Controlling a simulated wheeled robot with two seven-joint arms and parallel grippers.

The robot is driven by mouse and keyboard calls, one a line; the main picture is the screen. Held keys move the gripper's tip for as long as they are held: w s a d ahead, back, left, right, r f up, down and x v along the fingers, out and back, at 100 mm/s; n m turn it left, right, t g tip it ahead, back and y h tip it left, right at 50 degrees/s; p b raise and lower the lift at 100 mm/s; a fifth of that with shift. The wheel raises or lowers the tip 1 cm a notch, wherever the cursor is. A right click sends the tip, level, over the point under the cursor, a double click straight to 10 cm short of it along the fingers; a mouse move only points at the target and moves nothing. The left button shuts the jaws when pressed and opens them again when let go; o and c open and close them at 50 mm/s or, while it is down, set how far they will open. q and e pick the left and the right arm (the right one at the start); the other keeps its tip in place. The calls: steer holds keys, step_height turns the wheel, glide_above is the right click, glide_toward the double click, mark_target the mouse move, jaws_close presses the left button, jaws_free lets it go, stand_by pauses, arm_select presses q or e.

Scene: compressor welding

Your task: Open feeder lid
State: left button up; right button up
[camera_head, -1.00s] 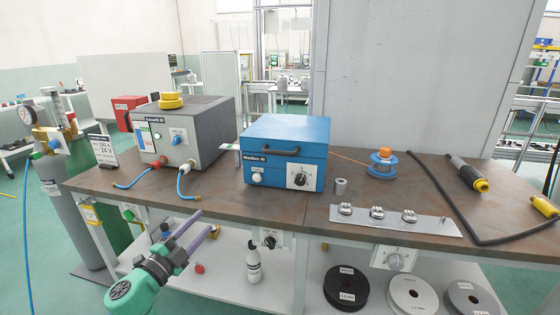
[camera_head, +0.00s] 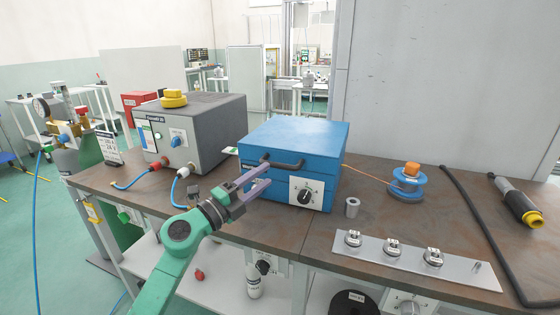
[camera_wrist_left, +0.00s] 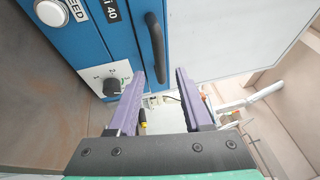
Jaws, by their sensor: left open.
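The blue feeder (camera_head: 270,190) stands on the brown bench, and its lid (camera_head: 300,136) is closed. A black bar handle (camera_head: 287,165) is on the upper front of the box; it also shows in the left wrist view (camera_wrist_left: 155,48). My left gripper (camera_head: 266,175) is at the front left of the feeder, close to the handle. In the left wrist view its two purple fingers (camera_wrist_left: 168,72) are apart with nothing between them, and the handle is just beyond the left finger. The fingers partly hide the feeder's front label and button in the head view. My right gripper is not in view.
A grey power unit (camera_head: 205,128) with a yellow knob on top stands left of the feeder. To the right are a small metal cylinder (camera_head: 352,207), a blue wire spool (camera_head: 407,187), a metal strip with fittings (camera_head: 460,269) and a black cable. The bench behind the strip is mostly clear.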

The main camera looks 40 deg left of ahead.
mark_target(277, 167)
arm_select(q)
steer(key=w, duration=0.2)
steer(key=w+r, duration=0.1)
steer(key=w, duration=0.2)
steer(key=shift+w+d+p, duration=0.15)
steer(key=shift+w+p, duration=0.15)
steer(key=shift+p, duration=0.1)
steer(key=shift+w, duration=0.4)
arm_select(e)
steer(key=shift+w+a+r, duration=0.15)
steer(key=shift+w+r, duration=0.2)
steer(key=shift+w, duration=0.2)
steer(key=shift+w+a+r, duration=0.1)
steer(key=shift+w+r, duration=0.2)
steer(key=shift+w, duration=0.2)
arm_select(q)
jaws_close()
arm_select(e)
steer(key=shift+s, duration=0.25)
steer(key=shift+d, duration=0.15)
